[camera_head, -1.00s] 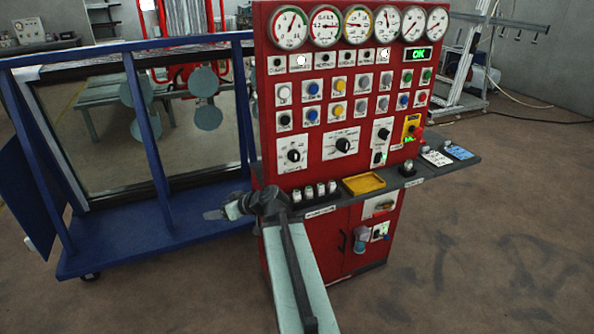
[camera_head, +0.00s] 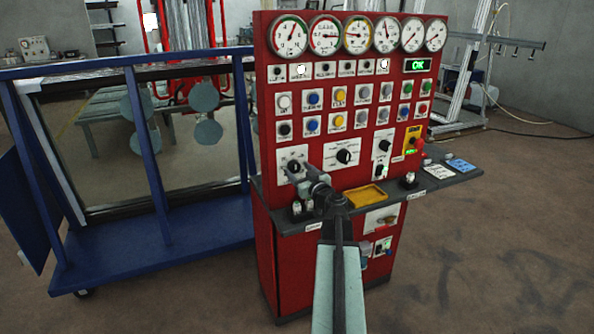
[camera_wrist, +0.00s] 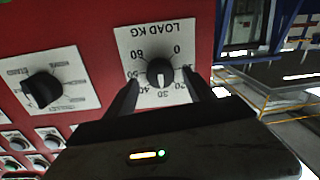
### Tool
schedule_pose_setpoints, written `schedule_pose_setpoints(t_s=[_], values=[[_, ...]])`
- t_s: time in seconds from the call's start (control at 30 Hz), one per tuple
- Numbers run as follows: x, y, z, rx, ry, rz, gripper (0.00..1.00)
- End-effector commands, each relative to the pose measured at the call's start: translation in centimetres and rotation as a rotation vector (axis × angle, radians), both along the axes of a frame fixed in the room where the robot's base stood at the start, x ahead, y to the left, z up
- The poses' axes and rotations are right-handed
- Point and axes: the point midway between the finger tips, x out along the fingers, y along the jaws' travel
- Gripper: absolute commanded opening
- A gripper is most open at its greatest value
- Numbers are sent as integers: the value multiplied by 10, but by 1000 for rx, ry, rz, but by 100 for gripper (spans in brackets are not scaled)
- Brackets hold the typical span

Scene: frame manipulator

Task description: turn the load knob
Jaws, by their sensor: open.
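The load knob (camera_wrist: 160,73) is a round black knob with a white mark, on a white plate lettered "LOAD KG", upside down in the wrist view. My gripper (camera_wrist: 162,82) is open, one finger to each side of the knob in the picture. I cannot tell whether the fingers reach around it or touch it. In the head view, my gripper (camera_head: 297,177) is at the lower left of the red panel (camera_head: 372,172), just in front of the knob (camera_head: 294,165), partly covering its plate.
A second black knob (camera_wrist: 41,90) sits beside the load knob. A dark shelf (camera_head: 440,185) juts out below the panel, carrying a yellow tray (camera_head: 367,195) and small items. A blue frame cart (camera_head: 160,228) stands at the left. Open floor lies to the right.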

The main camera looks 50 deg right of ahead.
Motion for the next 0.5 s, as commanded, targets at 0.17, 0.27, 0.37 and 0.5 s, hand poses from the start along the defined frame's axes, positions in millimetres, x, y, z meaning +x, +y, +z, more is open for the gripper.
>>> schedule_pose_setpoints(t_s=[0.17, 0.27, 0.37, 0.5], values=[[17, -6, 0, 0, 0, 0, 62], [16, -5, 0, 0, 0, 0, 62], [16, -5, 0, 0, 0, 0, 57], [16, -5, 0, 0, 0, 1, 18]])
